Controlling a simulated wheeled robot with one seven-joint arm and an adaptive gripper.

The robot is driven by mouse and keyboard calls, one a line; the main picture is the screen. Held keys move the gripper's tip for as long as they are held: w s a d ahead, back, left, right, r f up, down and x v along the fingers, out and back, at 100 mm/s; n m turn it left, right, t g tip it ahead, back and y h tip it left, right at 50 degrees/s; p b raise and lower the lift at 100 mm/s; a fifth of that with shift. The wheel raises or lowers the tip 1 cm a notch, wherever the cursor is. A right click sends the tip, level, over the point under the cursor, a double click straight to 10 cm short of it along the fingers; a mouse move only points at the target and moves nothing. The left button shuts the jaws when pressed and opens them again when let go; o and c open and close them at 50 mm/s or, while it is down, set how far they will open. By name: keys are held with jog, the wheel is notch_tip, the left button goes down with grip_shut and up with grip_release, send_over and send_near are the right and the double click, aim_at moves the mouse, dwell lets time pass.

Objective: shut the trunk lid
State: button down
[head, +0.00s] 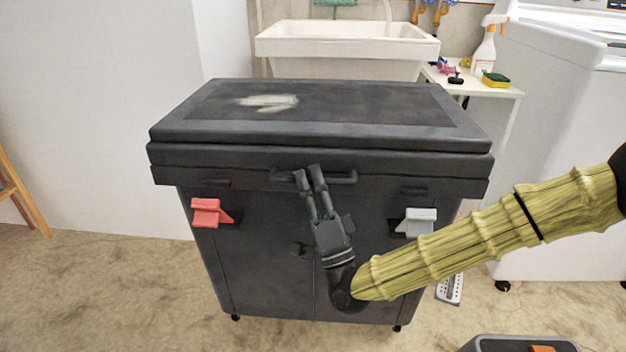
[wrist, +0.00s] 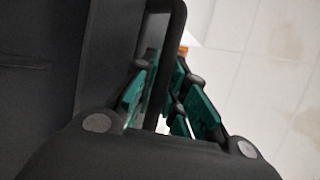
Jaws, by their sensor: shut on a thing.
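The dark grey trunk (head: 260,265) stands in the middle of the head view, on small casters. Its lid (head: 370,105) lies flat across the top, with a pale worn patch. A dark seam runs under the lid's edge; I cannot tell whether it is fully seated. My gripper (head: 307,172) is at the bar handle (head: 343,178) on the trunk's upper front and is shut on it. In the wrist view the green-padded fingers (wrist: 165,95) sit on either side of the dark handle bar (wrist: 174,30). The exact contact is partly hidden.
A red latch (head: 206,212) and a grey latch (head: 419,221) stick out from the trunk's front. A white sink (head: 345,45) is behind it. A small table (head: 490,91) with a spray bottle and sponge stands back right, beside a white appliance (head: 560,150).

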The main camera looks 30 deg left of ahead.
jog(key=c, duration=1.7)
grip_release()
jog(key=shift+s+f, duration=0.1)
jog(key=shift+f, duration=0.4)
jog(key=shift+r, duration=0.1)
jog(key=shift+r, duration=0.1)
jog(key=v, duration=1.2)
